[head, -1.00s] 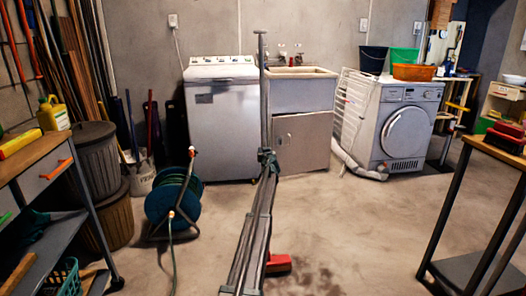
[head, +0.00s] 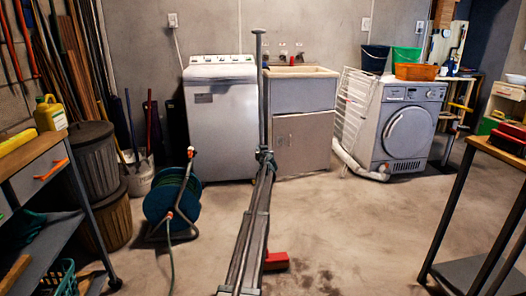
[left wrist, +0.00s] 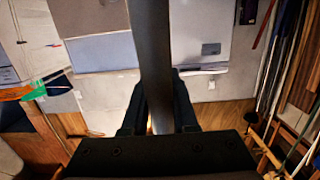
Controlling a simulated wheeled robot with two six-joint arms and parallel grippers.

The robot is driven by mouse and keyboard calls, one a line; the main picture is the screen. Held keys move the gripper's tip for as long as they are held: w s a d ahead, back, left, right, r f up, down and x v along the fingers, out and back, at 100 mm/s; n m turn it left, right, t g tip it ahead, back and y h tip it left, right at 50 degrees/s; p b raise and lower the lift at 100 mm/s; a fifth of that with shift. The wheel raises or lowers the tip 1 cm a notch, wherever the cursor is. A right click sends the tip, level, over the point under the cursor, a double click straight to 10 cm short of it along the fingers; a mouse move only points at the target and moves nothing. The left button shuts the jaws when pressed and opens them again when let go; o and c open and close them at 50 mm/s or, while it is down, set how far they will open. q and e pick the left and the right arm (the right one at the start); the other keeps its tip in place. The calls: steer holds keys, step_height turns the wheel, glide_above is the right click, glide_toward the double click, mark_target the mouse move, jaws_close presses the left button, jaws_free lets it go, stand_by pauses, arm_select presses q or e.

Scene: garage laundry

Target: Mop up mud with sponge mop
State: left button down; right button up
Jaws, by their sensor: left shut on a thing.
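The sponge mop stands upright in front of me in the head view. Its grey pole (head: 261,95) rises above my left gripper (head: 266,158), and its red head (head: 277,261) is low near the floor, partly hidden by my arm. I cannot tell if the head touches the floor. My left gripper is shut around the pole; in the left wrist view the pole (left wrist: 150,50) runs between the two fingers (left wrist: 157,115). Dark mud spots (head: 325,281) lie on the floor just right of the mop head. My right gripper is not in view.
A hose reel (head: 172,198) stands left of the mop, beside a workbench (head: 38,160). A washing machine (head: 220,130), a sink cabinet (head: 303,142) and a dryer (head: 407,128) line the back wall. A dark-legged table (head: 445,215) is at right. The middle floor is open.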

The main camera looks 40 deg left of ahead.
arm_select(q)
steer(key=shift+s+d+r+p, duration=0.35)
steer(key=shift+s+d, duration=0.2)
steer(key=shift+d, duration=0.05)
stand_by(0.3)
